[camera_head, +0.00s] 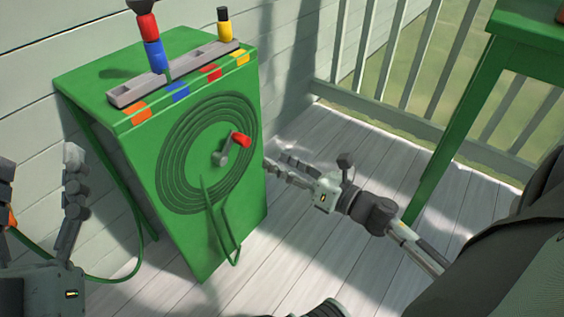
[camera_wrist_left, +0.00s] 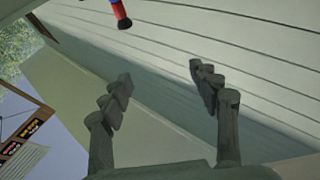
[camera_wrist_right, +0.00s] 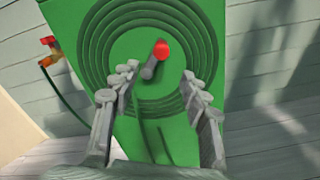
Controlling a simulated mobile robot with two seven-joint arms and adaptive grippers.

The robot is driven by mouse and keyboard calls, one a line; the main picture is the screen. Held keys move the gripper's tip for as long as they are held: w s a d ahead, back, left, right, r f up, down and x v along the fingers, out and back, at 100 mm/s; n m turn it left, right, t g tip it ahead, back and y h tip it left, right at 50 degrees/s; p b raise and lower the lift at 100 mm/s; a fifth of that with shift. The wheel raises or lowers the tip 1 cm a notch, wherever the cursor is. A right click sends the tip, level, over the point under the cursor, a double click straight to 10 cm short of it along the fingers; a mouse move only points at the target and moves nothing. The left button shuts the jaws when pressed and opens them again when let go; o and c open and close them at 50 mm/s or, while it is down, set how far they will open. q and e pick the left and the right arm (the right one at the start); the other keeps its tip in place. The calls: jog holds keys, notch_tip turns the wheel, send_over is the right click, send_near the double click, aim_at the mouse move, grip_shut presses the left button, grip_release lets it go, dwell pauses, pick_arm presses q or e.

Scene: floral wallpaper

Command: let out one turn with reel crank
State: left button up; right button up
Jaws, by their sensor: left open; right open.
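The reel crank has a grey arm (camera_head: 222,156) and a red knob (camera_head: 241,140), on the front of a green cabinet (camera_head: 200,255). Dark green hose coils (camera_head: 172,165) ring the crank. My right gripper (camera_head: 278,164) is open and empty, to the right of and lower than the crank in the head view. In the right wrist view the red knob (camera_wrist_right: 161,50) appears beyond and between my open fingertips (camera_wrist_right: 160,82), with no contact visible. My left gripper (camera_head: 40,165) is open and empty at the far left, well away from the crank.
A grey tray (camera_head: 190,70) on the cabinet top holds a red-and-blue piece (camera_head: 150,40) and a yellow-and-black piece (camera_head: 224,24). A green hose (camera_head: 135,240) runs left over the floor. A green table (camera_head: 455,110) and a railing (camera_head: 400,108) stand right. The deck between is clear.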

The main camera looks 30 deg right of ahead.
aim_at(248, 144)
jog(key=w+n, duration=0.1)
jog(key=n, duration=0.1)
jog(key=w+n, duration=0.1)
jog(key=n, duration=0.1)
jog(key=w+a+n+b, duration=0.1)
jog(key=w+n, duration=0.1)
jog(key=shift+w+a+r, duration=0.1)
jog(key=shift+r, duration=0.15)
pick_arm(q)
jog(key=shift+r+p, duration=0.1)
jog(key=shift+p, duration=0.35)
pick_arm(e)
jog(key=x, duration=0.6)
jog(key=shift+w+a+f, duration=0.1)
jog(key=shift+w+a, duration=0.05)
jog(key=shift+w, duration=0.2)
jog(key=shift+c, duration=0.4)
grip_shut()
